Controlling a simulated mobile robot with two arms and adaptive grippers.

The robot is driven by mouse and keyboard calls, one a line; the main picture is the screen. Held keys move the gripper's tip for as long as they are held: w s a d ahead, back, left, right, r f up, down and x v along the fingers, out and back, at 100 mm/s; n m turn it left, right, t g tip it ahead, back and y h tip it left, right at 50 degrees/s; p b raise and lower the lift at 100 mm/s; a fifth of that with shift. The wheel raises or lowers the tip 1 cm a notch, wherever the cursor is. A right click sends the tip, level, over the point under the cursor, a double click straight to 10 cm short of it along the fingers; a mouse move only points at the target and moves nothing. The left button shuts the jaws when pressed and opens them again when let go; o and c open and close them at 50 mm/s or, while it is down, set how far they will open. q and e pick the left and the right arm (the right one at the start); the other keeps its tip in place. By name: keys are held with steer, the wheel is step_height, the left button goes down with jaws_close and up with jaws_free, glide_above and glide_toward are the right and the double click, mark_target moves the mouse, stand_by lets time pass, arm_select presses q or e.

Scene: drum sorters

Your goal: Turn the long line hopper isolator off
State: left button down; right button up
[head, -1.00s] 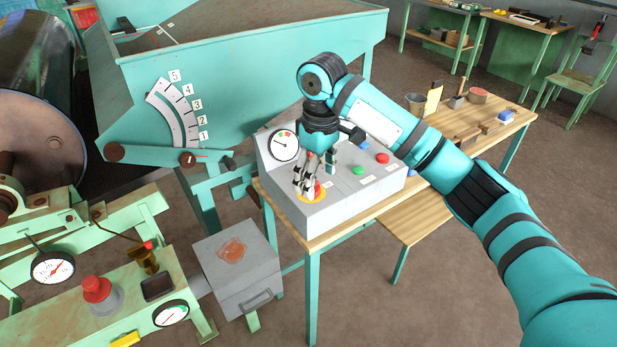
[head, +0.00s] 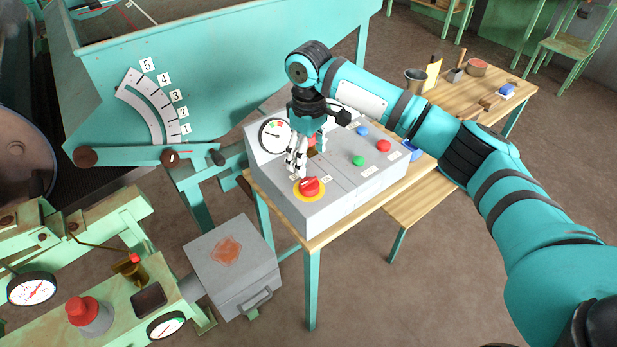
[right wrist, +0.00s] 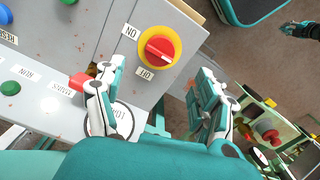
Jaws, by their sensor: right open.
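The isolator is a red rotary knob (head: 310,186) on a yellow disc, at the front corner of the grey control box (head: 345,205). In the right wrist view the knob (right wrist: 158,47) sits beside an ON label (right wrist: 130,32) and an OFF label (right wrist: 145,72). Its ridge lies aslant; I cannot tell for certain which label it marks. My right gripper (head: 296,164) is open and empty, just behind the knob and apart from it. Its two fingers also show, spread, in the right wrist view (right wrist: 157,85). A small dark and teal part at that view's right edge may be my left gripper (right wrist: 300,29).
The box stands on a wooden table (head: 330,232). The teal hopper (head: 225,75) rises behind. A grey case (head: 232,262) stands to the left. Floor in front is free.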

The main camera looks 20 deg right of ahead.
mark_target(309, 180)
step_height(309, 180, down, 9)
steer(key=shift+r+p, duration=0.2)
steer(key=shift+p, duration=0.3)
steer(key=shift+w+f, duration=0.1)
steer(key=shift+f, duration=0.1)
steer(key=c, duration=1.2)
arm_select(q)
steer(key=shift+w+d+r, duration=0.1)
steer(key=shift+w+r, duration=0.3)
steer(key=shift+w, duration=0.2)
steer(key=shift+w+r, duration=0.4)
steer(key=shift+w, duration=0.15)
arm_select(e)
steer(key=shift+o, duration=0.2)
